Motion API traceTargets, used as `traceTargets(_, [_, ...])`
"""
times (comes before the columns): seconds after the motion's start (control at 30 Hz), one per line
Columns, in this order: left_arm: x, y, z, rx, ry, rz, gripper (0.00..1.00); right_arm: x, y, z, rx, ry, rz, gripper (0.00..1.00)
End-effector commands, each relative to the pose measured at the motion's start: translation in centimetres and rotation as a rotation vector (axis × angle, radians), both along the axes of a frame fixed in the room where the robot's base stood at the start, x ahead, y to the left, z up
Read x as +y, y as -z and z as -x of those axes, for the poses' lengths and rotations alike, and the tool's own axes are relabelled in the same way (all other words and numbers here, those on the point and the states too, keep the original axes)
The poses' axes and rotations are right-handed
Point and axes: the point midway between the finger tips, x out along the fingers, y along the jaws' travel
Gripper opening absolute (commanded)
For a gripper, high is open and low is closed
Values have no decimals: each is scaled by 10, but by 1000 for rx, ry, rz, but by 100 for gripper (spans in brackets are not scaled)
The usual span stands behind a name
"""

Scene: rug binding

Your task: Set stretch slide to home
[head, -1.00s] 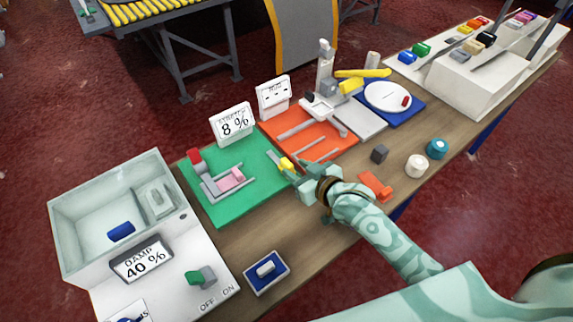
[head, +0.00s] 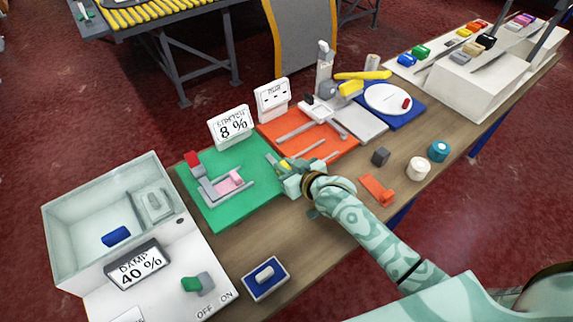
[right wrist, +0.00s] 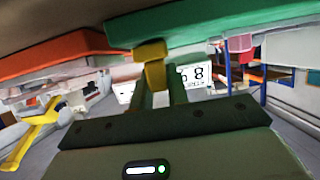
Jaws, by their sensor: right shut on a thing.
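The stretch station is a green board (head: 208,208) with grey rails and a pink piece (head: 228,183) on it. Its sign (head: 231,127) reads "STRETCH 8 %". A small yellow handle (head: 284,163) is at the green board's right side, beside the orange board. My right gripper (head: 283,168) is shut on this handle and partly hides it. In the right wrist view, the yellow handle (right wrist: 154,66) shows at the fingertips, under the green board's edge. Which part is the slide's home end cannot be told. My left gripper is not in view.
An orange board (head: 335,150) with grey bars adjoins the green one. A white damp box (head: 62,235) stands left, its sign (head: 136,266) reading "40 %".

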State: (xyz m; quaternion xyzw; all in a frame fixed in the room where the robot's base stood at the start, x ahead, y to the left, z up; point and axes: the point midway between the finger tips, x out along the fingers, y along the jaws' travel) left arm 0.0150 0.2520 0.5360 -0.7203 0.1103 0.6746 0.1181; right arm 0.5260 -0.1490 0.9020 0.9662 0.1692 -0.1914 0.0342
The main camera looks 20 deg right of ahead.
Motion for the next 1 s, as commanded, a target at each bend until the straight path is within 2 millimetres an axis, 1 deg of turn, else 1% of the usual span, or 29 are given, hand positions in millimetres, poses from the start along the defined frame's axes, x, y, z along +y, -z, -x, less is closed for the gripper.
traceTargets(0.03, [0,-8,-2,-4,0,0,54,8,-3,3,3,0,-5,0])
traceTargets(0.13, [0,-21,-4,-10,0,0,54,27,-6,10,4,0,-6,0])
traceTargets(0.2, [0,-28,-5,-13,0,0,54,41,-5,15,5,-1,-7,0])
traceTargets(0.3, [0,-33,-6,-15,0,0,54,53,-3,20,4,-1,-4,0])
traceTargets(0.4, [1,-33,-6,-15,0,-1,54,59,-1,22,3,-2,-2,0])
traceTargets(0.67, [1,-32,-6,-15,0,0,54,60,1,22,4,-4,-4,0])
traceTargets(0.7, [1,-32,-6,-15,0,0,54,60,1,22,4,-4,-4,27])
traceTargets(0.73, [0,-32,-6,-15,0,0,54,60,1,22,3,-3,-4,36])
traceTargets(0.77, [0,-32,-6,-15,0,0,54,60,1,22,3,-3,-4,38])
traceTargets(1.0, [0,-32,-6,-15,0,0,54,58,0,22,3,-2,-2,38])
